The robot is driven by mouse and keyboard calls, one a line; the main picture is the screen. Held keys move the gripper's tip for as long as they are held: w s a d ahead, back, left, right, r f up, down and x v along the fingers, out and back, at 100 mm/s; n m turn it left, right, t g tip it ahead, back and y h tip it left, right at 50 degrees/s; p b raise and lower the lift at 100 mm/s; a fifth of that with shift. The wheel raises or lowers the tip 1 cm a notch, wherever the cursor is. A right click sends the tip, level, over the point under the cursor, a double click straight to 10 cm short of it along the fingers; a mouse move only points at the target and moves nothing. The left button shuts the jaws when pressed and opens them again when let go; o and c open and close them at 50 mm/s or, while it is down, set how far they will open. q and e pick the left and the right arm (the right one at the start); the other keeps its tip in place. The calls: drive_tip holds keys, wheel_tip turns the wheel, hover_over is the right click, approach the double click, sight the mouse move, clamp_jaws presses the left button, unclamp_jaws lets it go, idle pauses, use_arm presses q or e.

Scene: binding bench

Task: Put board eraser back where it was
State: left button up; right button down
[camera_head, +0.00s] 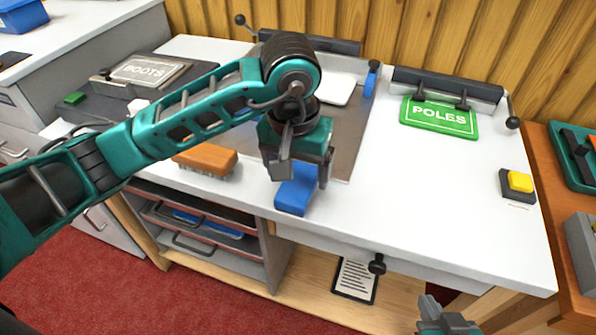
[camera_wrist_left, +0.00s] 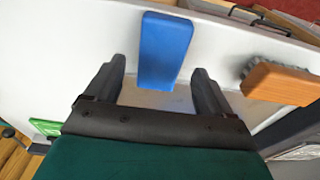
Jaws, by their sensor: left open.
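A blue block (camera_head: 296,194), which looks like the board eraser, lies on the white bench top near its front edge. In the left wrist view the blue block (camera_wrist_left: 165,48) shows between and beyond the two fingers. My left gripper (camera_head: 301,172) is open above the block and partly hides its far end. In the wrist view my left gripper (camera_wrist_left: 160,72) has a clear gap on both sides of the block. My right gripper (camera_head: 446,318) shows only in part at the bottom edge; its jaws cannot be made out.
An orange-brown bristled brush (camera_head: 207,160) lies left of the block. A grey plate (camera_head: 345,140) is set on the bench behind. A green POLES sign (camera_head: 439,117) and a yellow-topped button (camera_head: 520,182) are to the right. The front right bench top is clear.

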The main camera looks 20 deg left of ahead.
sight(295, 188)
use_arm(q)
wheel_tip(295, 188, up, 10)
drive_tip(key=s+p, duration=0.1)
drive_tip(key=shift+s, duration=0.15)
use_arm(e)
drive_tip(key=shift+s+d, duration=0.25)
drive_tip(key=shift+d, duration=0.15)
use_arm(q)
drive_tip(key=shift+f, duration=0.1)
